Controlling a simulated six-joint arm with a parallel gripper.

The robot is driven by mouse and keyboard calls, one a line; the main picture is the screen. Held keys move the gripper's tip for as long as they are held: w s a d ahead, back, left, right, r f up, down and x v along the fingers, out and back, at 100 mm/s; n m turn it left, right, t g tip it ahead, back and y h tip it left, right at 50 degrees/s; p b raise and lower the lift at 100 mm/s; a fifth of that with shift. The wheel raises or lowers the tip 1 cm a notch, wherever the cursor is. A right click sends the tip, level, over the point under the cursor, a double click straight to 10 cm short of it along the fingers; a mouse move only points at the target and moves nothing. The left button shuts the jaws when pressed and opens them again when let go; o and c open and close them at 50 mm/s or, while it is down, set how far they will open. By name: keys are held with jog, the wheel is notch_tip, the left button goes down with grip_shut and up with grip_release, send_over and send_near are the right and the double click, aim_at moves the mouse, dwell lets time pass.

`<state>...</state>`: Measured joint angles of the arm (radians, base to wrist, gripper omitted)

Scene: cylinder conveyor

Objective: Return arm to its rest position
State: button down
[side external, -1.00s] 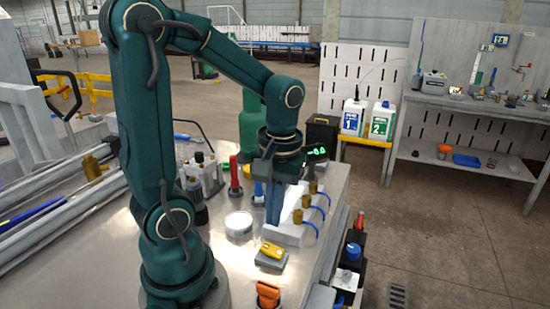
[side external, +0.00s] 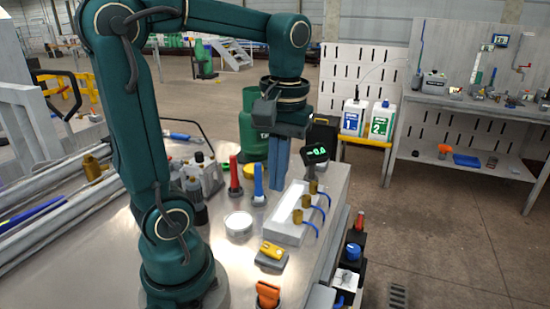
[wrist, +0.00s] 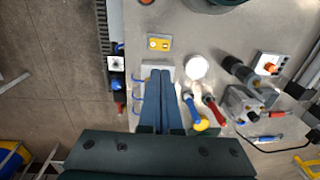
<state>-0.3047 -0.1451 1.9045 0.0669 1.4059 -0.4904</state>
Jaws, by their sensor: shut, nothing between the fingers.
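My gripper (side external: 280,176) points straight down above the metal table, near the far end of the white block with brass cylinders. Its two blue fingers are together with nothing between them. In the wrist view the closed fingers (wrist: 160,88) reach over the white block (wrist: 157,72). My arm is raised and bent over the table.
The white block (side external: 284,228) carries brass cylinders (side external: 308,201) with blue tubes. Red (side external: 235,178) and blue (side external: 258,185) upright tools stand left of my gripper. A small display (side external: 315,152) is at its right. A green canister (side external: 252,130) stands behind. A white round dish (side external: 238,224) lies nearer.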

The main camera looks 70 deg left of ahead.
jog(key=s+d+f+m+t, duration=0.1)
jog(key=s+d+m+t, duration=0.1)
jog(key=d+m+t, duration=0.3)
jog(key=d+m, duration=0.2)
jog(key=m, duration=0.1)
jog(key=shift+s+f+t+h, duration=0.25)
jog(key=shift+s+t+h, duration=0.05)
jog(key=shift+s, duration=0.1)
jog(key=c, duration=1.2)
grip_release()
jog(key=shift+w+f+m, duration=0.15)
jog(key=shift+f+m, duration=0.05)
jog(key=shift+m, duration=0.2)
jog(key=o, duration=0.6)
jog(key=shift+w+r+m, duration=0.1)
jog(key=shift+w+m, duration=0.05)
jog(key=shift+m, duration=0.25)
jog(key=shift+a+r+m, duration=0.25)
jog(key=shift+m, duration=0.15)
jog(key=m+g+y, duration=0.3)
jog(key=m+g, duration=0.5)
send_near(273, 249)
jog(key=f, duration=0.2)
jog(key=shift+s+a+f, duration=0.2)
jog(key=shift+f, duration=0.2)
jog(key=shift+s+a+f, duration=0.2)
jog(key=shift+a+f, duration=0.05)
jog(key=shift+f, duration=0.15)
jog(key=shift+x, duration=2.1)
